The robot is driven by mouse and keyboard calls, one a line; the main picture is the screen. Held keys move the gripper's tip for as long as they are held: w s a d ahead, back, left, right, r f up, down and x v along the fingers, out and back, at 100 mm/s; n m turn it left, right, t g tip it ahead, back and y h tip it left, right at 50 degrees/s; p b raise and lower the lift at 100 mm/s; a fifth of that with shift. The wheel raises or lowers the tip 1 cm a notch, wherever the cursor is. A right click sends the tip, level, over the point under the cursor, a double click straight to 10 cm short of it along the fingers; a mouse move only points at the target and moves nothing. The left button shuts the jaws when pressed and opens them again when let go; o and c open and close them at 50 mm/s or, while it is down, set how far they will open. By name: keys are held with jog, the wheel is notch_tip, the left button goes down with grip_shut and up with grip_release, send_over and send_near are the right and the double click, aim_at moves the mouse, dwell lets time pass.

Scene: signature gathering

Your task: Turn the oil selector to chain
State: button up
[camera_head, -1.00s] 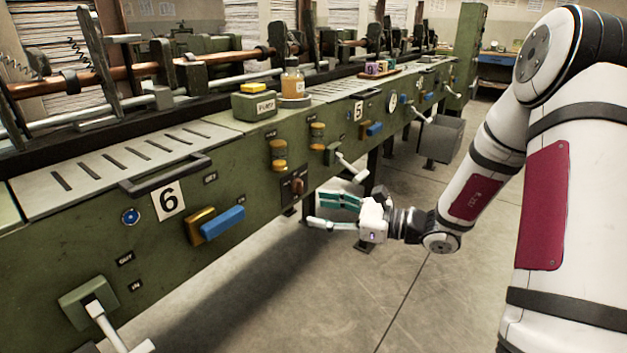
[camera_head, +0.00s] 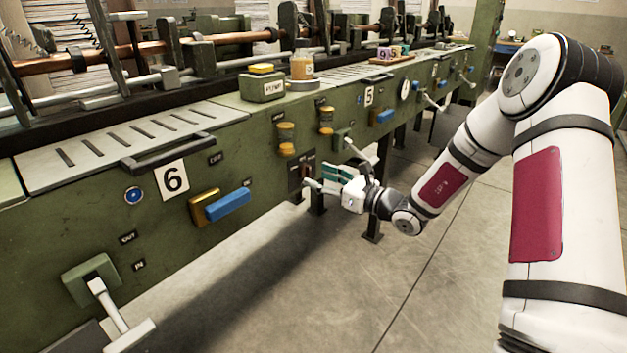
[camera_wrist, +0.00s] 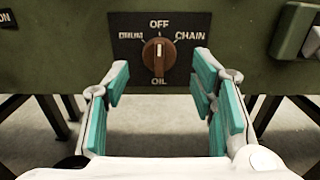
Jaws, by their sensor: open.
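The oil selector (camera_wrist: 157,55) is a round brown knob on a black plate in the wrist view. Its plate reads OFF at the top, CHAIN at the right, OIL below and a blurred word at the left. The knob's light mark points up at OFF. In the head view the selector's dark plate (camera_head: 297,178) is on the green machine front, its lower part close to my fingertips. My gripper (camera_wrist: 160,85) is open, with teal-padded fingers to the left and right below the knob, not visibly touching it. It also shows in the head view (camera_head: 318,178).
A white-handled lever (camera_head: 357,148) sticks out of the machine just right of the selector. Yellow knobs (camera_head: 286,138) are above it. Dark machine legs (camera_head: 372,215) stand below. The floor (camera_head: 400,280) in front is clear.

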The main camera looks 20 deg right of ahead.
aim_at(306, 171)
jog(key=shift+x, duration=1.45)
jog(key=c, duration=1.1)
jog(key=shift+c, duration=0.2)
jog(key=m+p, duration=0.4)
jog(key=p, duration=0.3)
jog(key=shift+s+r+m, duration=0.1)
jog(key=shift+r+m, duration=0.05)
jog(key=shift+m, duration=0.25)
jog(key=m+p, duration=0.2)
jog(key=p, duration=0.1)
jog(key=shift+m+p, duration=1.25)
jog(key=shift+m, duration=0.35)
jog(key=shift+f, duration=0.2)
